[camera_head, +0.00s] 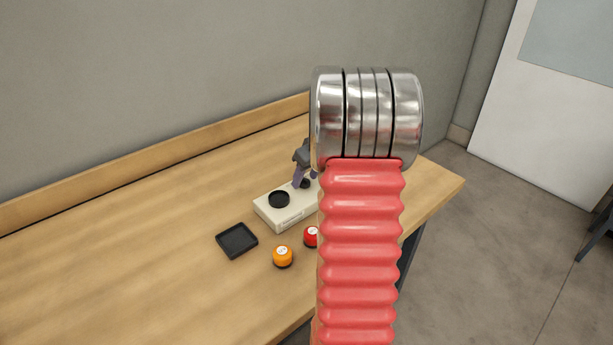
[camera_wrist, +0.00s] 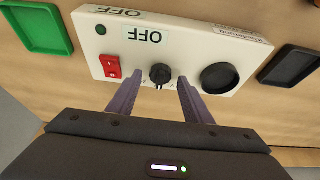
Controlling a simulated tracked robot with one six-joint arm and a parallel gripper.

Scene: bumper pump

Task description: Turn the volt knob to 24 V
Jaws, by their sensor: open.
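The white control box (camera_head: 290,219) lies on the wooden table; my arm hides its right part. In the wrist view the box (camera_wrist: 195,45) appears upside down. The volt knob (camera_wrist: 160,73) is small, black and round, and sits between a red switch (camera_wrist: 111,68) and a black round recess (camera_wrist: 220,77). An inverted label reads OFF; I cannot read the knob's setting. My gripper (camera_wrist: 161,78) is open, with one purple finger either side of the knob. A gap shows on both sides. In the head view my gripper (camera_head: 303,178) is over the box, partly hidden.
A black tray (camera_head: 237,240) lies left of the box, and an orange round piece (camera_head: 283,255) and a red one (camera_head: 311,236) lie in front. In the wrist view a green tray (camera_wrist: 38,30) is at the left. The table's left part is clear.

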